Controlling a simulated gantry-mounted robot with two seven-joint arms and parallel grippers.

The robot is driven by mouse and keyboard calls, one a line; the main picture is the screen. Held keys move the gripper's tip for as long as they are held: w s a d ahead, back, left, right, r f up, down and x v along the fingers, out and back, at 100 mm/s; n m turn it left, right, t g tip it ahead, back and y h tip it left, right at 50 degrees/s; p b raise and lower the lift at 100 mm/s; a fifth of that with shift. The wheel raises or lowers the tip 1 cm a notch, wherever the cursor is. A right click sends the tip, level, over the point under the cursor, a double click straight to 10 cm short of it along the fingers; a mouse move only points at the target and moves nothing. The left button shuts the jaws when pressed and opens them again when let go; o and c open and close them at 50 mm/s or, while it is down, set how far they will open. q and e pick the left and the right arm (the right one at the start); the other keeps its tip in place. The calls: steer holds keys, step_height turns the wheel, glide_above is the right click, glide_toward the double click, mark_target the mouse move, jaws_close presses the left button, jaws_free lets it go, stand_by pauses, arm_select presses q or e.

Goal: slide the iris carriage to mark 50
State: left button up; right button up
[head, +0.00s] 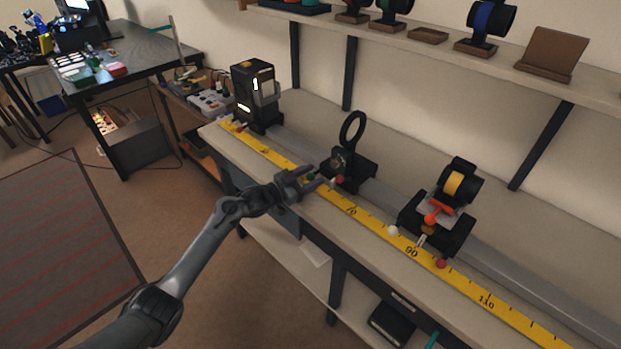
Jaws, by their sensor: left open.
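A black carriage with an upright black ring (352,129) sits on the grey rail (385,196); it appears to be the iris carriage. A small red knob (340,179) shows at its front. It stands a little to the left of the 70 on the yellow scale (372,224). My left gripper (322,181) is open at the front left of this carriage, its fingers close to the knob. I cannot tell whether they touch. The gripper hides the scale around mark 50. My right gripper is out of view.
A second black carriage (437,224) with a yellow-banded barrel and orange lever stands near 90. A black lamp-like box (256,95) stands at the rail's left end. The rail between box and ring carriage looks clear. A shelf (437,49) with parts hangs above.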

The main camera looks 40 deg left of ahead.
arm_select(q)
jaws_close()
stand_by(0.3)
steer(key=a+b, duration=0.1)
steer(key=a, duration=0.2)
steer(key=a+b, duration=0.2)
steer(key=a, duration=0.1)
steer(key=w+a+b, duration=0.1)
steer(key=a, duration=0.3)
steer(key=shift+f+b, duration=0.2)
steer(key=shift+b, duration=0.2)
steer(key=shift+a+r, duration=0.15)
steer(key=shift+a, duration=0.15)
steer(key=shift+d, duration=0.2)
jaws_free()
